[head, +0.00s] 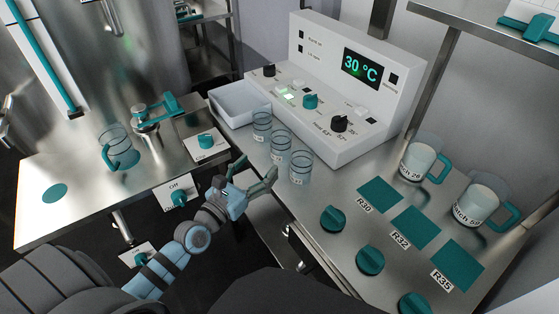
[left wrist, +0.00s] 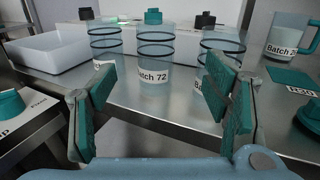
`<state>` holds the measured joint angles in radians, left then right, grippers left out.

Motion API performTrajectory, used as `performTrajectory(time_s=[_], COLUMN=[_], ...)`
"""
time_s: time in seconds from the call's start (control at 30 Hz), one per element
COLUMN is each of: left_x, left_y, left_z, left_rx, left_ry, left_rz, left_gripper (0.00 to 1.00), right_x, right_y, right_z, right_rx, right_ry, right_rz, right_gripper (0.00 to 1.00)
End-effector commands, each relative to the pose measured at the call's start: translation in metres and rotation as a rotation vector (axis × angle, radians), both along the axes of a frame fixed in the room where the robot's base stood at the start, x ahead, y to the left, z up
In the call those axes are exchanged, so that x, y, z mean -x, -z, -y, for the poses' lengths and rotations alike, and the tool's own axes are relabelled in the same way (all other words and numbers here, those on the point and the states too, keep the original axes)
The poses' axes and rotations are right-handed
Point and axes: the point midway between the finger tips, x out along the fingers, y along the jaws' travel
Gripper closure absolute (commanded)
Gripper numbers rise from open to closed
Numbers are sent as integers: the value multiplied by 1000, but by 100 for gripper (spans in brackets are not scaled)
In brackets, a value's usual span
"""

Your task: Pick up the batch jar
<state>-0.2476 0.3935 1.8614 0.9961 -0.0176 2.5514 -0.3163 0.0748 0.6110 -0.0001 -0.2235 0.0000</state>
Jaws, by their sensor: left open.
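Three clear jars with dark rings stand upright in a row on the steel counter: a far jar (head: 262,125), a middle jar (head: 280,145) and a near jar (head: 300,167). In the left wrist view, the middle jar (left wrist: 155,60) reads "Batch 72". The jar left of it (left wrist: 106,43) and the jar right of it (left wrist: 218,45) are partly covered by my fingers. My left gripper (head: 256,172) is open and empty at the counter's front edge, facing the row. Its fingers (left wrist: 160,98) spread either side of the middle jar's label, short of the jar. My right gripper is not in view.
A white tray (head: 238,101) stands left of the jars, and a control box (head: 352,85) reading 30 °C behind them. Two teal-handled jugs with batch labels (head: 418,160) (head: 478,204) stand right, behind teal pads (head: 380,194). Another jug (head: 118,150) stands on the left counter.

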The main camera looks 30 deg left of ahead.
Motion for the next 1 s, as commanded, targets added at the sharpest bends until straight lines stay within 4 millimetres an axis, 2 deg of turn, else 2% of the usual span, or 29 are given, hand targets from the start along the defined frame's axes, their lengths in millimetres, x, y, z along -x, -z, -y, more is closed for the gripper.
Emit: performTrajectory(time_s=[0.1, 0.27, 0.47, 0.63, 0.73, 0.9, 1.0], left_x=[-32, -65, -86, -119, -127, -127, -127], left_y=[-7, -5, -5, -4, -4, -6, -6], left_z=[1, 6, 10, 12, 13, 14, 14], left_rx=[-22, -23, -24, -24, -26, -26, -26], left_ry=[-10, -6, -2, -5, -4, -4, -4], left_rz=[1, 0, -1, -1, -4, -5, -5], left_gripper=[31, 31, 31, 31, 31, 31, 46], right_x=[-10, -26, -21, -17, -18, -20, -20], right_y=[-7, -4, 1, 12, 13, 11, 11], right_z=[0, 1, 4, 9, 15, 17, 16], right_rx=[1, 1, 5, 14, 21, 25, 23], right_ry=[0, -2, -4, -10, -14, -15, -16], right_rz=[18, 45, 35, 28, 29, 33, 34], right_gripper=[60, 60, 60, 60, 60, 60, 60])
